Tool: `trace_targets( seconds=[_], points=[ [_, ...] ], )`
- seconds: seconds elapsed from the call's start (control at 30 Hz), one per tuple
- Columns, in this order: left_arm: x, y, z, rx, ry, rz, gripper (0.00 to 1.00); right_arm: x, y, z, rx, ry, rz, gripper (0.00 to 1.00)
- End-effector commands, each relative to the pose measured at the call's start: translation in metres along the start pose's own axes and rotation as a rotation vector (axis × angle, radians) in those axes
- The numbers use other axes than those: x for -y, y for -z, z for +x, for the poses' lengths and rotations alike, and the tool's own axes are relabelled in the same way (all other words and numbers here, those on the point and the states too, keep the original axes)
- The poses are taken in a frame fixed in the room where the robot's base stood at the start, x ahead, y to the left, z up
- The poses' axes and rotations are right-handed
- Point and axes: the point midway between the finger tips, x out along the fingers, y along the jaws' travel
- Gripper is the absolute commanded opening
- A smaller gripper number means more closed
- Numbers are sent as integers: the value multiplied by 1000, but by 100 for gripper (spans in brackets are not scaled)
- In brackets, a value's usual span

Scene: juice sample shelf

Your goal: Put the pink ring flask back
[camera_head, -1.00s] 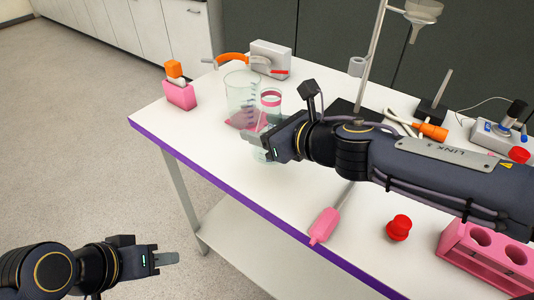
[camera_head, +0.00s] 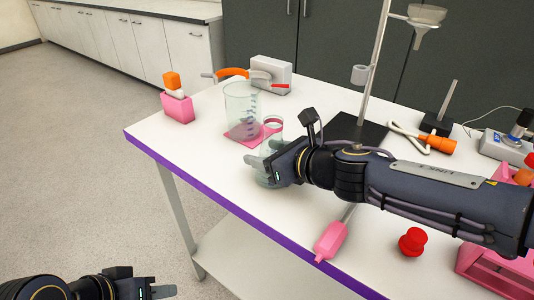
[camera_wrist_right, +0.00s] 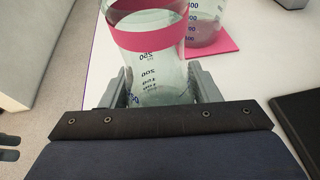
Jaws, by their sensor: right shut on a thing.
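The clear flask with a pink ring (camera_head: 273,123) stands near the table's left front part, in front of the beaker. My right gripper (camera_head: 268,158) is shut around its body. In the right wrist view the flask's pink band (camera_wrist_right: 150,38) and printed scale show between the two fingers (camera_wrist_right: 160,88), and it looks about upright. I cannot tell whether its base touches the table. My left gripper (camera_head: 163,292) is low at the left, off the table and empty; I cannot tell whether its fingers are apart.
A graduated beaker (camera_head: 241,108) stands on a pink mat (camera_head: 236,138) just behind the flask. It also shows in the wrist view (camera_wrist_right: 203,25). A pink block with an orange-capped bottle (camera_head: 177,106), a stand base (camera_head: 350,130), a pink-handled tool (camera_head: 331,240) and a red stopper (camera_head: 412,242) are around.

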Motion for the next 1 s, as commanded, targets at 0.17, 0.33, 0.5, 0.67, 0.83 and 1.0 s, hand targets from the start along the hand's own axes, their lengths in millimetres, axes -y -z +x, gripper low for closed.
trace_targets(
  seconds=[0.17,0.33,0.5,0.67,0.83,1.0],
  points=[
    [0,0,1,0,0,0,36,0,1,0,0,0,0,74],
    [0,0,1,0,0,0,36,0,1,0,0,0,0,78],
    [0,0,-1,0,0,0,36,0,-1,0,0,0,0,78],
    [-4,4,-8,0,0,0,36,1,-5,-18,1,3,-1,78],
    [-9,10,-20,0,0,0,36,1,-7,-55,2,6,-1,78],
    [-14,16,-31,0,0,0,36,1,-6,-90,1,4,0,78]
  ],
)
